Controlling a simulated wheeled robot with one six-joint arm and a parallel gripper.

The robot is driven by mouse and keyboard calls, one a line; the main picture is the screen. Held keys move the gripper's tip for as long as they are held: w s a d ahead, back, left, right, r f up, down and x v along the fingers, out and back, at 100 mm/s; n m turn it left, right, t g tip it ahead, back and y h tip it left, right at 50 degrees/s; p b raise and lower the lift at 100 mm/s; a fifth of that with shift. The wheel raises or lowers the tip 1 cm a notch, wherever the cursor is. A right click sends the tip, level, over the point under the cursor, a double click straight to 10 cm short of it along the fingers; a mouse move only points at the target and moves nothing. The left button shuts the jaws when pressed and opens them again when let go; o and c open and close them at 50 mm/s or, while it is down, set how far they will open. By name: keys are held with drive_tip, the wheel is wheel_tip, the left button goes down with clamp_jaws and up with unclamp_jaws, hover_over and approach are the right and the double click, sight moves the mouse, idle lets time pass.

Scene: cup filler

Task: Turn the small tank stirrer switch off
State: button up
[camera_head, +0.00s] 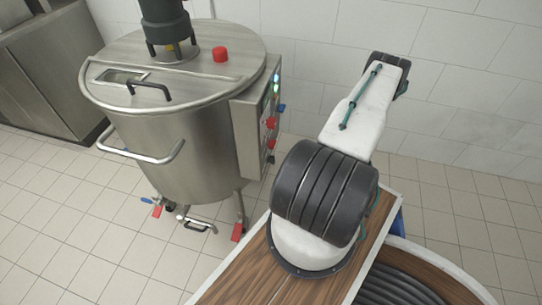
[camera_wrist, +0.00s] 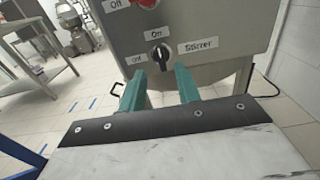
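The stirrer switch (camera_wrist: 160,55) is a black knob on the grey control box (camera_wrist: 215,35) in the wrist view. An "On" label is above it, an "Off" label to its left and a "Stirrer" label to its right. Its white mark looks upright, towards "On". My gripper (camera_wrist: 160,72) is open, its two teal fingers pointing at the box. The fingertips appear just below and either side of the knob, apart from it and holding nothing. In the head view the steel tank (camera_head: 165,150) carries the box on its right side, seen edge-on; I cannot make out the knob there.
A red knob (camera_wrist: 146,3) sits higher on the box, with its own "Off" label. The head view shows a red button (camera_head: 220,54) on the tank lid and a steel cabinet (camera_head: 45,75) at left. Tiled floor lies around the tank, with a white wall behind.

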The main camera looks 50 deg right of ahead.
sight(272, 160)
drive_tip(key=x, duration=0.7)
drive_tip(key=shift+w, duration=0.3)
drive_tip(key=shift+a, duration=0.1)
clamp_jaws()
